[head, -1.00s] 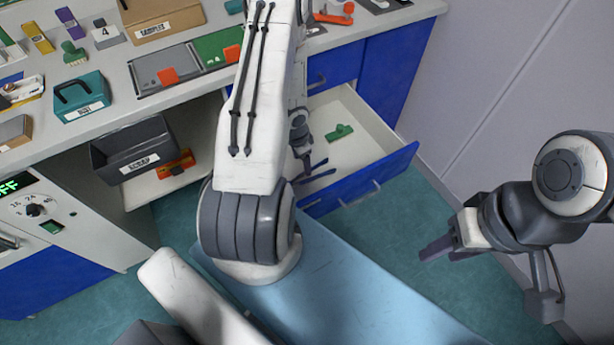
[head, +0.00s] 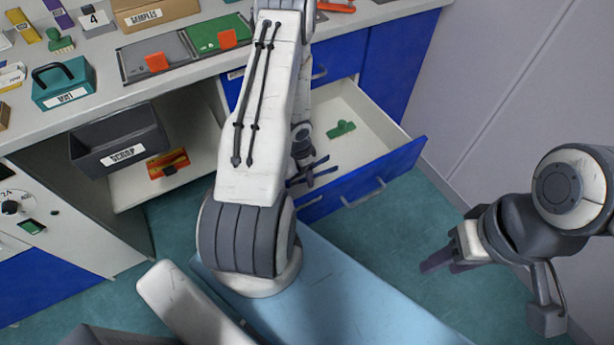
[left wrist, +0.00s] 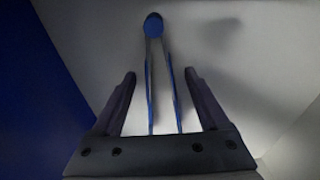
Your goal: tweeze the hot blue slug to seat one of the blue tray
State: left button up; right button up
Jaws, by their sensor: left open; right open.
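In the left wrist view, blue tweezers (left wrist: 153,28) with a rounded blue end lie between the two fingers of my left gripper (left wrist: 155,90). The fingers are open, with a gap to the tweezers on each side. In the head view my left gripper (head: 312,175) is low in the open drawer, near its front wall, and partly hidden by my arm. My right gripper (head: 440,262) is open and empty over the floor at the right. I cannot make out the blue slug or the blue tray in either view.
The open drawer (head: 375,110) also holds a green object (head: 341,128). A teal box (head: 65,82), a green plate (head: 218,34) and a grey plate (head: 158,58) are on the counter.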

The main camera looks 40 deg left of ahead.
pick_arm(q)
jog(key=c, duration=0.7)
notch_tip(320, 180, up, 12)
jog(key=p, duration=1.2)
jog(key=shift+r, duration=0.1)
